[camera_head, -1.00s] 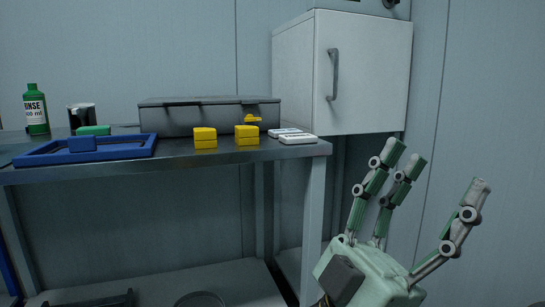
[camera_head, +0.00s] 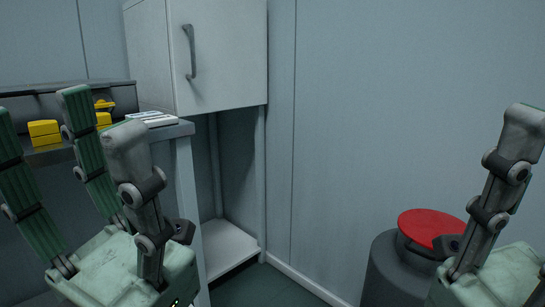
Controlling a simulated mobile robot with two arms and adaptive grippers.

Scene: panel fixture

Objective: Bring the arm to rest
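My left gripper (camera_head: 82,122) is at the lower left, in front of the workbench. Its two green fingers and grey thumb point up and are spread apart, with nothing seen between them. My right gripper (camera_head: 500,200) is at the right edge. Only one grey finger and part of its pale green palm show; the rest is cut off by the picture edge, so its opening cannot be judged.
The workbench (camera_head: 184,133) is at left, with yellow blocks (camera_head: 44,132) and white cards (camera_head: 150,119) on top. A white cabinet (camera_head: 225,55) hangs behind it. A grey drum with a red top (camera_head: 428,226) stands beside my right gripper. Bare floor lies between.

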